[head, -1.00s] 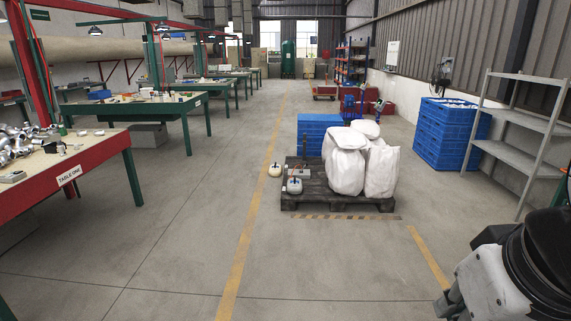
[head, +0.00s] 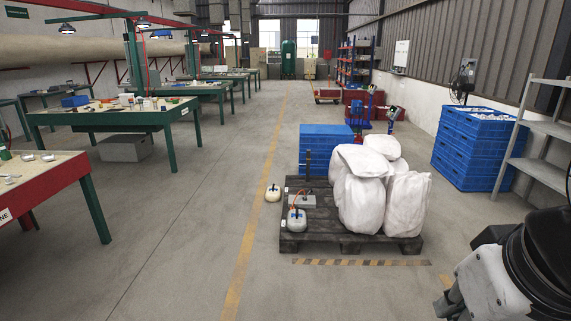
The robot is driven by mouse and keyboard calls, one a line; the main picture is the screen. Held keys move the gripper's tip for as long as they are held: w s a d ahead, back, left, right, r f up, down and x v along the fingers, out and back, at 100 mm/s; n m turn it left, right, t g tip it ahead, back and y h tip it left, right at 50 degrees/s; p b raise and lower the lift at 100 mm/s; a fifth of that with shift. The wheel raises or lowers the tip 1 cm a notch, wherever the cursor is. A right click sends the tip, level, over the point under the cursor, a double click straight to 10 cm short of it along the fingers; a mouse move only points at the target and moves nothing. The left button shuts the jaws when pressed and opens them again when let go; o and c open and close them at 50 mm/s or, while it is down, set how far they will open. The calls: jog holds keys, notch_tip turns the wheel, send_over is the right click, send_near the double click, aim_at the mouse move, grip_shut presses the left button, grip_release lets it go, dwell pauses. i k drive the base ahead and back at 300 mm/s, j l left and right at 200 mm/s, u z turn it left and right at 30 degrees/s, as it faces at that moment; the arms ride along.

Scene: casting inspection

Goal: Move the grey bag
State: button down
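Several pale, whitish-grey sacks (head: 362,200) stand packed together on the right part of a dark pallet (head: 265,243) ahead of me, in the head view. One sack lies tilted on top at the front. None is plainly greyer than the others, so I cannot tell which is the grey bag. Parts of my arm show at the lower right, well apart from the sacks. My gripper's fingers are not in view.
Blue crates (head: 322,143) stand behind the pallet. Two small rounded pale objects, one on the floor (head: 273,193) and one on the pallet (head: 296,220), sit left of the sacks. Blue crates (head: 475,150) and a grey shelf (head: 535,165) line the right. Workbenches (head: 60,185) line the left; the aisle floor is clear.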

aim_at(296, 219)
jog(key=i, duration=3.8)
jog(key=i+u, duration=0.5)
jog(key=k+l, duration=0.05)
